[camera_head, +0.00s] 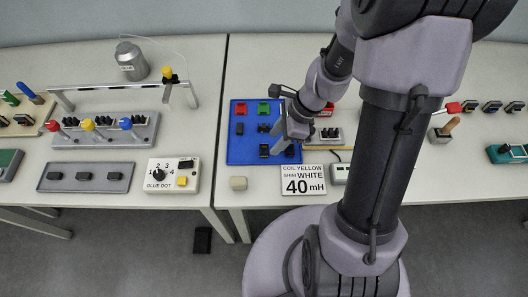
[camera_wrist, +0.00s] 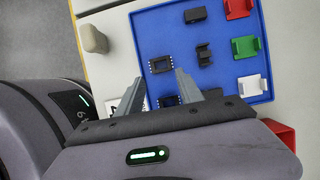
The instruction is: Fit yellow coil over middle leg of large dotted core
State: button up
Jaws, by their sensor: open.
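A blue tray (camera_head: 234,152) holds black cores and coloured coils; it also shows in the wrist view (camera_wrist: 153,30). Black core parts (camera_wrist: 159,64) (camera_wrist: 168,101) (camera_wrist: 204,53) (camera_wrist: 194,15) lie apart in it. I cannot tell which is the large dotted one. Red (camera_wrist: 238,9), green (camera_wrist: 246,47) and white (camera_wrist: 252,86) pieces stand along one side. I cannot make out a yellow coil in either view. My gripper (camera_head: 281,142) is above the tray. In the wrist view its fingers (camera_wrist: 157,82) are apart, with nothing seen held between them.
A card (camera_head: 303,181) reads coil yellow, shim white, 40 mH. A pale block (camera_head: 238,183) stands left of it. On the left table are a glue dot box (camera_head: 172,176), a grey tray (camera_head: 90,178) and a fixture with coloured knobs (camera_head: 105,130). A gap separates the tables.

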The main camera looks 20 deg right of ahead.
aim_at(262, 152)
jog(key=b+x, duration=0.2)
jog(key=x, duration=0.1)
jog(key=b+x, duration=0.1)
jog(key=x, duration=0.1)
jog(key=shift+w+a+f, duration=0.15)
jog(key=shift+w+a, duration=0.1)
jog(key=shift+w, duration=0.05)
jog(key=shift+r, duration=0.2)
jog(key=shift+c, duration=0.2)
grip_shut()
jog(key=shift+r, duration=0.1)
